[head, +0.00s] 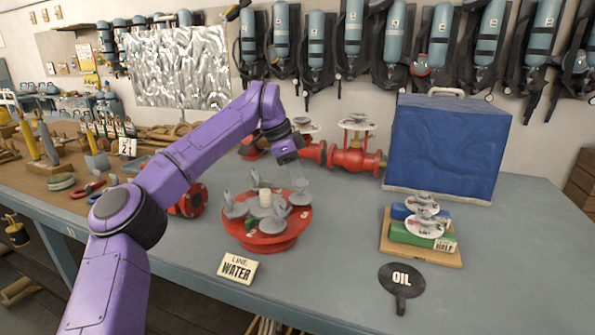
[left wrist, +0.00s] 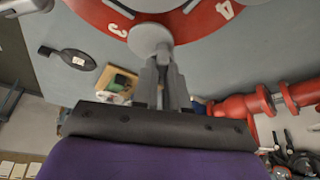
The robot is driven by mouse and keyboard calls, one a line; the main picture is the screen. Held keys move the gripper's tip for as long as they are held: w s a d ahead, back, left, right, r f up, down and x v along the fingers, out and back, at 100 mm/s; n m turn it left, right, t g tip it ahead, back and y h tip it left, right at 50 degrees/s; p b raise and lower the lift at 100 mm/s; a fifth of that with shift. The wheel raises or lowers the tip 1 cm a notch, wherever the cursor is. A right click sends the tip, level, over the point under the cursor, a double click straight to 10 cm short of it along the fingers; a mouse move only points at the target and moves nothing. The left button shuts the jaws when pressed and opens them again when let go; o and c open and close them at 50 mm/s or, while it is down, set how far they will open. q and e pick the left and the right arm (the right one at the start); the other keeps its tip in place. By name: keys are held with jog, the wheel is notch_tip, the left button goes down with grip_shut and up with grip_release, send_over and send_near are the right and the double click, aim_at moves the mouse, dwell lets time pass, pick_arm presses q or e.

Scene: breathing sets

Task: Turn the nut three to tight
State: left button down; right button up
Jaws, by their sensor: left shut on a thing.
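A red round flange (head: 262,241) lies on the bench with several grey wing nuts around a pale centre post (head: 265,198). My left gripper (head: 299,182) points down at the flange's far right side, its fingers closed. In the left wrist view, the closed fingers (left wrist: 165,75) meet a grey nut (left wrist: 150,38) at the red rim, between the painted 3 (left wrist: 117,30) and 4 (left wrist: 226,9). The fingers hide part of this nut. I cannot tell how tight it sits. My right gripper is out of view.
A "LINE WATER" sign (head: 238,267) stands in front of the flange. To the right are a black "OIL" paddle (head: 401,280) and a wooden board (head: 447,257) with green and blue valve pieces. Red piping (head: 352,160) and a blue covered box (head: 447,145) stand behind. The bench's front right is clear.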

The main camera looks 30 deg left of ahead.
pick_arm(q)
jog(key=shift+r+m+p, duration=0.25)
jog(key=shift+m+p, duration=0.1)
jog(key=shift+m, duration=0.15)
jog(key=m+g+p, duration=0.1)
jog(key=m+p, duration=0.2)
jog(key=p, duration=0.2)
jog(key=m+g+p, duration=0.2)
jog(key=m+p, duration=0.2)
jog(key=p, duration=0.1)
jog(key=m+g+p, duration=0.1)
jog(key=m+p, duration=0.3)
jog(key=p, duration=0.1)
jog(key=shift+w+r+g+h, duration=0.1)
jog(key=shift+w+g+h, duration=0.2)
jog(key=shift+w, duration=0.05)
jog(key=shift+f+m+g+p, duration=0.3)
jog(key=shift+m+p, duration=0.7)
jog(key=shift+p, duration=0.4)
jog(key=c, duration=1.2)
grip_release()
jog(key=shift+o, duration=0.2)
